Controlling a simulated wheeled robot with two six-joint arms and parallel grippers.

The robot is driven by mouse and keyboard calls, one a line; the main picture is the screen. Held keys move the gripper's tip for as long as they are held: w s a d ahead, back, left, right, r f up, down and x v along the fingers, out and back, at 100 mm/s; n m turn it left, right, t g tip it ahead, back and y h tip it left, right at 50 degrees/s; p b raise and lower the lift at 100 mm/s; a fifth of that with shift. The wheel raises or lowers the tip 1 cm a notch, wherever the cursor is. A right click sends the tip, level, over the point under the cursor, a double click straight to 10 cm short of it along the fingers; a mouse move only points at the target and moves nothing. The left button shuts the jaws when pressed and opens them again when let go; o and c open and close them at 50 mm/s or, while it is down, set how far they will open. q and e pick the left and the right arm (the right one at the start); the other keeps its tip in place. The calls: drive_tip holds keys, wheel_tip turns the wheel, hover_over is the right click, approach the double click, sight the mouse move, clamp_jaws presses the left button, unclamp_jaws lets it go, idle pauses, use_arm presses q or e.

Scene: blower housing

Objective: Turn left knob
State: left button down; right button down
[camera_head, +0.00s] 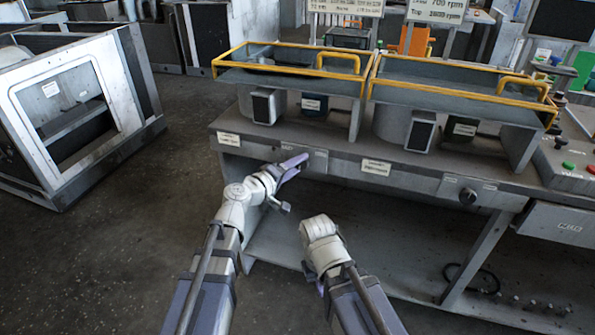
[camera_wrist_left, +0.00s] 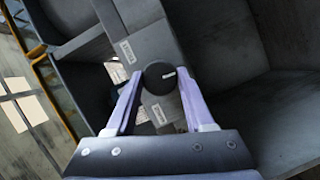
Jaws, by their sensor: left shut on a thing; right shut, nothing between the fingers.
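The left knob (camera_wrist_left: 160,79) is a round black dial with a white mark, set in the grey front rail of the workbench. In the left wrist view it lies between the two purple fingers of my left gripper (camera_wrist_left: 159,92), which is shut on it. In the head view my left gripper (camera_head: 294,165) reaches the bench front and hides the knob. My right gripper (camera_head: 319,286) is shut and empty, low in front of the bench, mostly hidden by its own wrist. A second black knob (camera_head: 467,196) shows farther right on the rail.
Two blower housings with yellow rails (camera_head: 290,52) (camera_head: 460,80) stand on the workbench (camera_head: 330,160). A control box (camera_head: 568,165) with buttons is at the right. A grey frame cabinet (camera_head: 75,100) stands at the left. The floor between is clear.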

use_arm(q)
drive_tip(key=n+b, duration=0.2)
drive_tip(key=n+t+h+b, duration=0.1)
drive_tip(key=n+b, duration=0.1)
drive_tip(key=shift+f+n+h, duration=0.3)
drive_tip(key=shift+f+n, duration=0.1)
drive_tip(key=shift+r+n+t+b, duration=0.1)
drive_tip(key=shift+n+t+b, duration=0.9)
drive_tip(key=shift+n, duration=0.9)
drive_tip(key=shift+c, duration=1.4)
unclamp_jaws()
drive_tip(key=b+v, duration=0.2)
drive_tip(key=v, duration=0.5)
drive_tip(key=shift+s+a, duration=0.25)
drive_tip(key=shift+a, duration=0.05)
